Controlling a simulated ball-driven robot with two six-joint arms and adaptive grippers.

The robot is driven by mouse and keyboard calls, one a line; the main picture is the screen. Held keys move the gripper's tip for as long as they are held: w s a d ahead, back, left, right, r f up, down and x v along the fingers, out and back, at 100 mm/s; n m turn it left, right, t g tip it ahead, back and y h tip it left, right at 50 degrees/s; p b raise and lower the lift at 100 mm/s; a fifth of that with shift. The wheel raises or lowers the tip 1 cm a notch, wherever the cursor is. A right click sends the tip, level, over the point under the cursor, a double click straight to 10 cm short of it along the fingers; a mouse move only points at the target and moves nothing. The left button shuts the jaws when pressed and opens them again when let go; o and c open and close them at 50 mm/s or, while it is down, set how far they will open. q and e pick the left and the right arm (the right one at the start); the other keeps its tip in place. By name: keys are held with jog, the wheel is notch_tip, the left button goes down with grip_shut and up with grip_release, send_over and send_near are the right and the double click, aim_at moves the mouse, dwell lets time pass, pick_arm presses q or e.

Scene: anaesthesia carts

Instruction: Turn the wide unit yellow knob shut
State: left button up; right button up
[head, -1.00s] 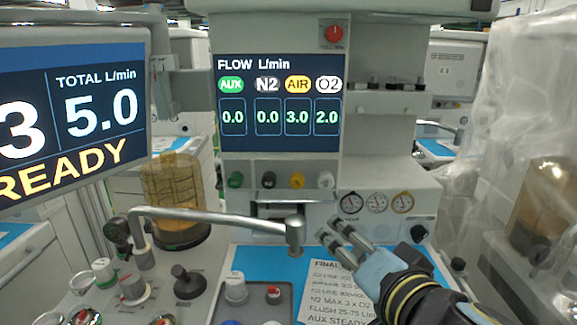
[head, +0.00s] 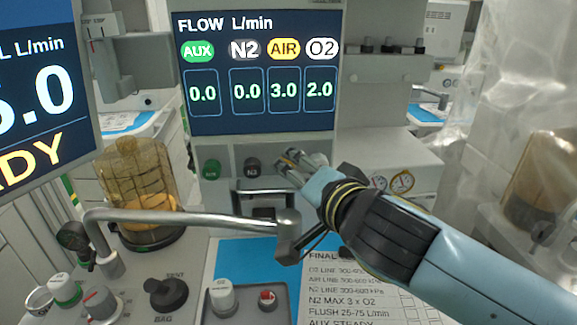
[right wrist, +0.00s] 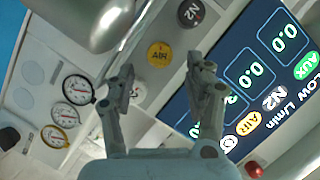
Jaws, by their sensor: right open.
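The yellow knob (right wrist: 159,54), labelled AIR, faces the camera in the right wrist view, ahead of and between my right gripper's fingers. In the head view my right gripper (head: 288,165) covers most or all of it. My right gripper (right wrist: 166,82) is open and empty, with its fingers spread to either side of the line to the knob, apparently not touching it. The flow screen (head: 260,75) reads AIR 3.0, O2 2.0, and 0.0 for AUX and N2. My left gripper is out of view.
A black N2 knob (head: 252,168) and a green knob (head: 211,169) sit left of my gripper. A white knob (right wrist: 138,92) is close to one finger. A grey metal bar (head: 180,217) crosses in front of the panel. Gauges (head: 402,182) are at the right.

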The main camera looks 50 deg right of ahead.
aim_at(290, 165)
jog(key=shift+x, duration=2.25)
grip_shut()
jog(key=m+p, duration=0.1)
jog(key=p, duration=0.3)
jog(key=shift+r+t, duration=0.25)
jog(key=shift+t, duration=0.05)
jog(key=shift+f+m, duration=0.35)
jog(key=shift+m, duration=0.05)
jog(key=shift+d+f+m+t+b, duration=0.15)
jog(key=shift+m+t+b, duration=0.15)
jog(key=shift+t+b, duration=0.15)
jog(key=shift+m+b, duration=0.45)
jog(key=shift+m, duration=0.05)
